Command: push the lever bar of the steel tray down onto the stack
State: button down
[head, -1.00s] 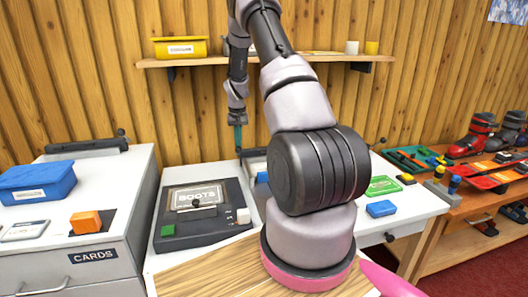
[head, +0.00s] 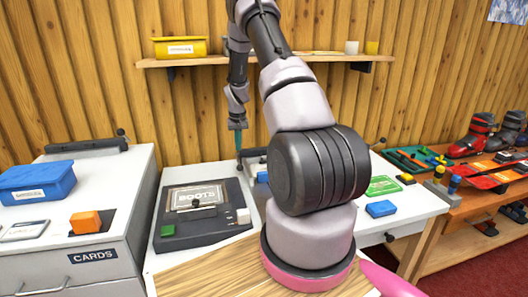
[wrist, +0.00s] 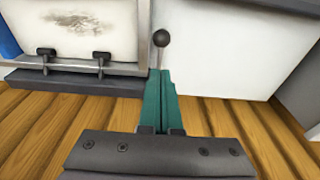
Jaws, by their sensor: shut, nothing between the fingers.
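My gripper (head: 238,148) points down at the back of the white bench, its teal fingers shut and empty. In the wrist view the fingers (wrist: 159,88) reach up to a dark round knob on a thin stem (wrist: 160,39); whether they touch it I cannot tell. Left of the fingers is the grey steel tray (wrist: 20,68) with a pale, smudged sheet on top (wrist: 85,28). A dark bar with two clip-like fittings (wrist: 75,84) runs along its near edge. In the head view my arm hides most of the steel tray (head: 250,157).
A dark tray marked BOOTS (head: 215,226) lies in front of my gripper. A white cabinet with a blue bin (head: 37,186) stands left. A wall shelf (head: 215,61) runs behind my arm.

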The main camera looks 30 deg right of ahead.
notch_tip(320, 180, up, 9)
dwell(0.8)
dwell(0.9)
